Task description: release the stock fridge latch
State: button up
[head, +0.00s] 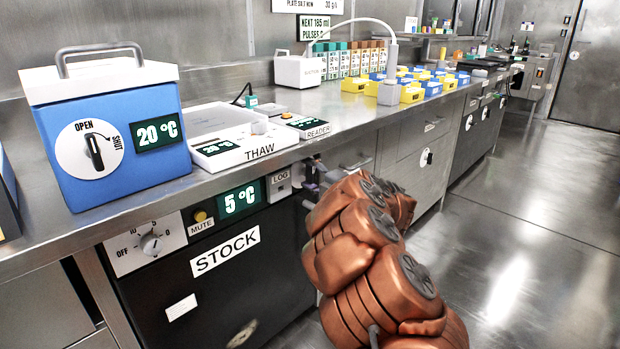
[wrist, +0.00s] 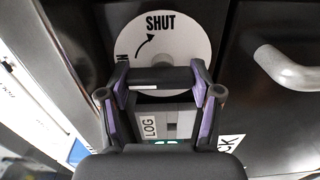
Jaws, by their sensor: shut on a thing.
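The stock fridge (head: 215,295) is the black front under the counter with the STOCK label, seen in the head view. In the wrist view its latch has a round white dial (wrist: 185,45) marked SHUT with a curved arrow; part of its other marking is hidden. My gripper (wrist: 158,77) is at the dial's lower part, its two purple-and-black fingers on either side of a dark bar that looks like the latch lever (wrist: 158,73). In the head view my gripper (head: 313,185) is at the fridge's upper right corner, and my arm hides the latch dial.
A LOG box (head: 280,181) sits close beside my gripper, and shows between the fingers in the wrist view (wrist: 150,127). A silver bar handle (wrist: 290,70) is at the right there. The counter edge (head: 230,165) runs above; floor (head: 510,240) to the right is clear.

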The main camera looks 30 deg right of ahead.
dwell(0.4)
jog(key=o, duration=1.2)
jog(key=shift+c, duration=0.2)
jog(key=v, duration=1.2)
jog(key=shift+r, duration=0.1)
